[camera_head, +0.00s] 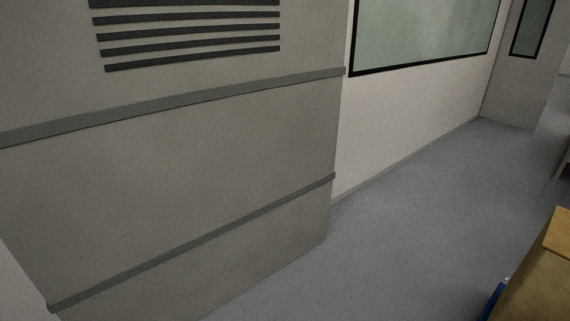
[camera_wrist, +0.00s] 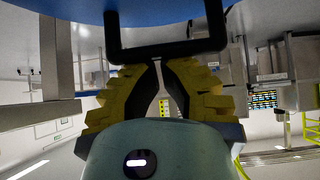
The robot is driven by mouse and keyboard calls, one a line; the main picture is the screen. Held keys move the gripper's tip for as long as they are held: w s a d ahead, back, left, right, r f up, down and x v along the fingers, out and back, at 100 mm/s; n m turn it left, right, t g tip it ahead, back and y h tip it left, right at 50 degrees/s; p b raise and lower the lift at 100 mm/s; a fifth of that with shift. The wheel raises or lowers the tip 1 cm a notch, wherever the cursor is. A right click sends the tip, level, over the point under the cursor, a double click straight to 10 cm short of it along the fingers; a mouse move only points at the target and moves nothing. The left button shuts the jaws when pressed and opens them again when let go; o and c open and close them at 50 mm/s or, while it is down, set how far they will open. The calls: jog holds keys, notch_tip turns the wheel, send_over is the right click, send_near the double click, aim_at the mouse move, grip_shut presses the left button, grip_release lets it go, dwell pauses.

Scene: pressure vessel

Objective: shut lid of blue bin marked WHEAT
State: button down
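In the wrist view a blue surface (camera_wrist: 75,8) fills the top edge, with a black U-shaped handle (camera_wrist: 165,50) hanging from it. No WHEAT marking is readable, so I cannot tell whether this is the bin's lid. My gripper (camera_wrist: 159,64) has yellow ridged fingers that lean together, their tips close to each other right at the handle's crossbar. The crossbar partly hides the tips. The bar runs across both fingers and does not appear pinched between them; whether they touch it is unclear. The head view shows neither my gripper nor a marked bin.
In the head view a large grey panelled unit (camera_head: 190,170) fills the left. Grey floor (camera_head: 420,215) lies open beyond it, beside a white windowed wall (camera_head: 405,120). A yellow-brown box-like thing (camera_head: 540,285) with a blue piece (camera_head: 494,302) beside it stands at bottom right.

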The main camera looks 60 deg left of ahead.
jog(key=shift+r, duration=0.1)
jog(key=shift+d+r+p, duration=0.1)
jog(key=shift+r+p, duration=0.25)
notch_tip(320, 180, up, 5)
jog(key=p, duration=0.4)
jog(key=shift+w+p, duration=0.15)
jog(key=shift+p, duration=0.15)
jog(key=shift+s+a+r+p, duration=0.2)
jog(key=shift+a+r+p, duration=0.15)
jog(key=shift+a+p, duration=0.25)
jog(key=d+r+p+v, duration=0.1)
jog(key=p+v, duration=0.4)
jog(key=v, duration=0.1)
jog(key=shift+a+r+p, duration=0.2)
jog(key=shift+r+p, duration=0.1)
jog(key=shift+w, duration=0.15)
